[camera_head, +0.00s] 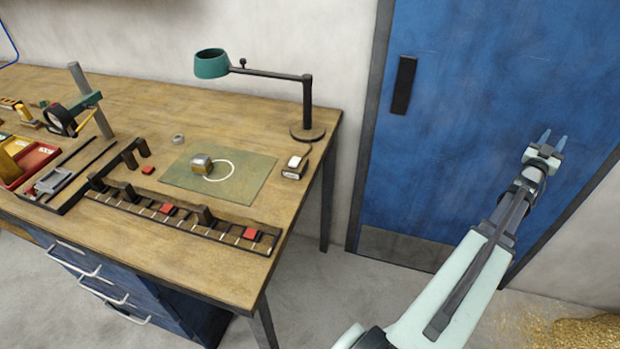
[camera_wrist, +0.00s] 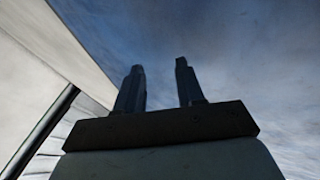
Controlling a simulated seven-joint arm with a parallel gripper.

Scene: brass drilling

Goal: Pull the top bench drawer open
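The blue drawer unit (camera_head: 160,307) stands under the wooden bench at the lower left of the head view. Its front carries several pale bar handles; the top drawer's handle (camera_head: 72,261) is the uppermost. The top drawer looks flush with the others, seen steeply from above. My gripper (camera_head: 553,139) is far to the right, raised in front of the blue door and well apart from the drawers. Its two fingers are spread with nothing between them. In the wrist view the fingers (camera_wrist: 160,88) also stand apart and empty; no drawer shows there.
The bench top (camera_head: 235,115) holds a teal lamp (camera_head: 212,64), a green mat (camera_head: 250,190), a slotted black rack (camera_head: 190,222) and red trays (camera_head: 38,158). A bench leg (camera_head: 264,325) stands right of the drawers. Grey floor between bench and door is clear.

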